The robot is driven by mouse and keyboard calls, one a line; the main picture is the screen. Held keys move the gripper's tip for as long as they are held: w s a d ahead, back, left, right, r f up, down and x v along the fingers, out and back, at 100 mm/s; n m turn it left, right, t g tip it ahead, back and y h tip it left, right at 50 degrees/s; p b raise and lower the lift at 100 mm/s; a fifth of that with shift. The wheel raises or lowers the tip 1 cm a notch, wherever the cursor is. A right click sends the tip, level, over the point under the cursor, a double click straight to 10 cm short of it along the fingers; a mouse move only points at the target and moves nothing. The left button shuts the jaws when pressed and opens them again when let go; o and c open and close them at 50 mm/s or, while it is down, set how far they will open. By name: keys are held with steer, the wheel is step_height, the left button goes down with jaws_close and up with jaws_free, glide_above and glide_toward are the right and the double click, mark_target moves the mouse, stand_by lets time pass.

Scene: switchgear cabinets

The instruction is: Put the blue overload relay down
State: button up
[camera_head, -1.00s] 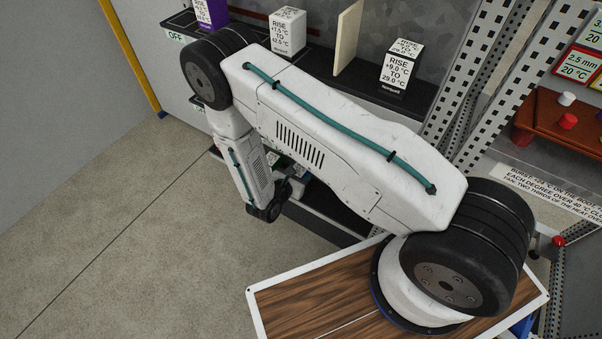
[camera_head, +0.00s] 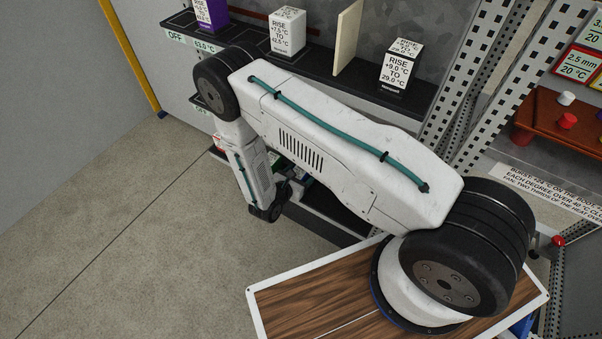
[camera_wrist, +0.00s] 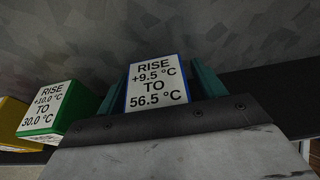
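The blue overload relay (camera_wrist: 155,84) shows in the wrist view as a box with blue edges and a white label reading "RISE +9.5 °C TO 56.5 °C". My gripper (camera_wrist: 160,84) has its two teal fingers on either side of it, close against its sides, and appears shut on it. The relay's underside is hidden, so I cannot tell whether it touches the shelf.
A green relay (camera_wrist: 52,110) stands left of the blue one, with a yellow relay (camera_wrist: 14,122) beyond it. A black shelf (camera_wrist: 262,92) runs to the right, bare there. In the head view, an upper shelf holds a purple relay (camera_head: 210,14), white-labelled relays and a cream divider (camera_head: 347,38).

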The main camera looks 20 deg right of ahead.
steer(key=shift+a+r, duration=0.1)
steer(key=shift+r, duration=0.05)
steer(key=v, duration=1.2)
steer(key=shift+s, duration=0.1)
